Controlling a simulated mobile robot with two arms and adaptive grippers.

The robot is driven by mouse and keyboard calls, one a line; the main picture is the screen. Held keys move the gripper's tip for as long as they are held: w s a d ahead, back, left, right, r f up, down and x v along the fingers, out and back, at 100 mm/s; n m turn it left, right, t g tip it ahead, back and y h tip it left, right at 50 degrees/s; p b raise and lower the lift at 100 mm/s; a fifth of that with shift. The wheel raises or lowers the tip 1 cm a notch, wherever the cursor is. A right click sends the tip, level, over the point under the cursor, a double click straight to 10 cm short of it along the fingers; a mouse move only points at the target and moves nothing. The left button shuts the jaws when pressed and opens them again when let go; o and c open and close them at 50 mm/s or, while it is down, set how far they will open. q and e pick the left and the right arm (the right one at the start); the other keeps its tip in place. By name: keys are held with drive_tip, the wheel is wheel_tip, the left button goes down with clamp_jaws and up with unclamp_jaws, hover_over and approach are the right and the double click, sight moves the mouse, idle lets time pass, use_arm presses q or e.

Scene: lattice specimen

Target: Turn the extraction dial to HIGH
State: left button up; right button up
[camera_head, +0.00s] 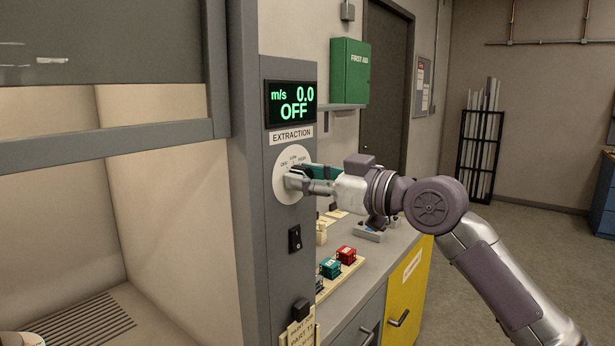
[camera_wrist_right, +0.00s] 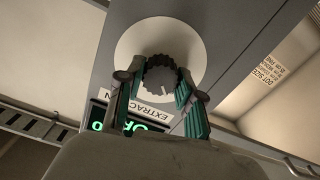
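The extraction dial is a round white plate (camera_head: 280,190) with a dark ribbed knob (camera_wrist_right: 161,73), on the grey hood post below the EXTRACTION label (camera_head: 292,135). OFF, LOW and HIGH are printed along the plate's upper part. The display (camera_head: 291,104) above reads 0.0 m/s and OFF. My right gripper (camera_head: 296,178) reaches the dial from the right. In the right wrist view its green-padded fingers (camera_wrist_right: 160,82) lie on both sides of the knob and appear to touch it. The fingers hide most of the knob in the head view. My left gripper is not in view.
A black rocker switch (camera_head: 295,238) sits below the dial. The fume hood's sash bar (camera_head: 110,145) is to the left. Red and teal blocks (camera_head: 346,255) stand on the counter below my right arm. A green first aid box (camera_head: 350,72) hangs behind.

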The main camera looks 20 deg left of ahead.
drive_tip(key=shift+c, duration=1.4)
drive_tip(key=m+p, duration=0.2)
drive_tip(key=shift+r+p, duration=0.2)
drive_tip(key=shift+p, duration=0.1)
drive_tip(key=m+p, duration=0.4)
drive_tip(key=shift+m, duration=0.3)
drive_tip(key=m+p, duration=0.7)
drive_tip(key=shift+w, duration=0.1)
drive_tip(key=shift+f+m+p, duration=0.15)
drive_tip(key=shift+m+p, duration=0.85)
drive_tip(key=shift+m, duration=0.1)
drive_tip(key=shift+f+m+p, duration=0.1)
drive_tip(key=shift+m+p, duration=0.85)
drive_tip(key=shift+m, duration=0.15)
